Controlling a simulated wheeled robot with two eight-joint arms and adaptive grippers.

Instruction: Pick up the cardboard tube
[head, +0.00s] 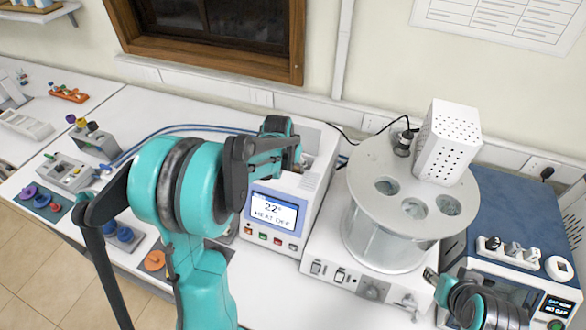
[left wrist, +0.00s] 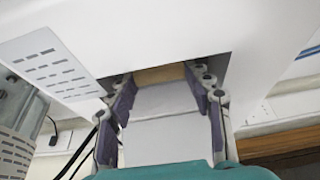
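A tan, cardboard-coloured piece (left wrist: 160,75), which looks like the cardboard tube, shows between the fingertips of my left gripper (left wrist: 160,85) in the left wrist view. It lies at the edge of a dark recess under a white housing. The purple-padded fingers are spread wide, one on each side of it; I cannot tell whether they touch it. In the head view my left gripper (head: 292,150) reaches to the upper part of the white display instrument (head: 268,240), and my arm hides much of that spot. My right gripper (head: 432,285) shows only partly at the lower right.
A round glass bath (head: 380,240) with a grey lid and a perforated white box (head: 447,145) stand right of the instrument. A blue-topped device (head: 500,215) is farther right. Racks and small parts sit on the left bench. A cable runs behind.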

